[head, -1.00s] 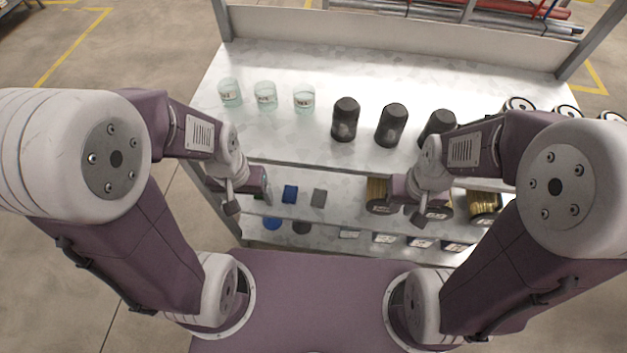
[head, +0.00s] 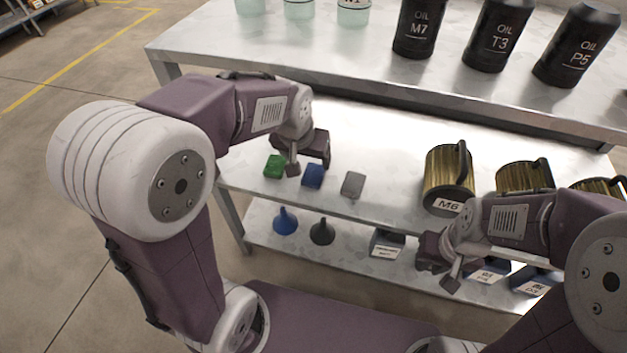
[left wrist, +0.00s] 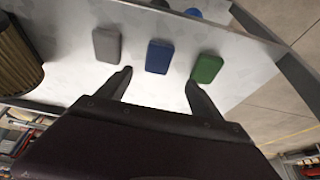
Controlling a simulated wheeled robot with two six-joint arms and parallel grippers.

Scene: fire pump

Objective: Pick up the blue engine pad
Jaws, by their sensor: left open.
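The blue engine pad (head: 312,177) lies flat on the middle shelf, between a green pad (head: 274,166) and a grey pad (head: 353,184). In the left wrist view the blue pad (left wrist: 159,56) lies ahead of the gap between my left fingertips, with the grey pad (left wrist: 106,45) to its left and the green pad (left wrist: 207,69) to its right. My left gripper (left wrist: 158,84) is open and empty, apart from the pads. In the head view my left gripper (head: 308,164) hovers by the blue pad. My right gripper (head: 438,270) is in front of the lower shelf; its jaw opening is unclear.
The upper shelf (head: 210,48) overhangs behind the pads and holds black oil bottles (head: 496,35) and pale glass containers. Gold cans (head: 449,178) stand to the right on the middle shelf. Blue (head: 285,222) and dark (head: 322,232) funnels and boxes stand on the lower shelf.

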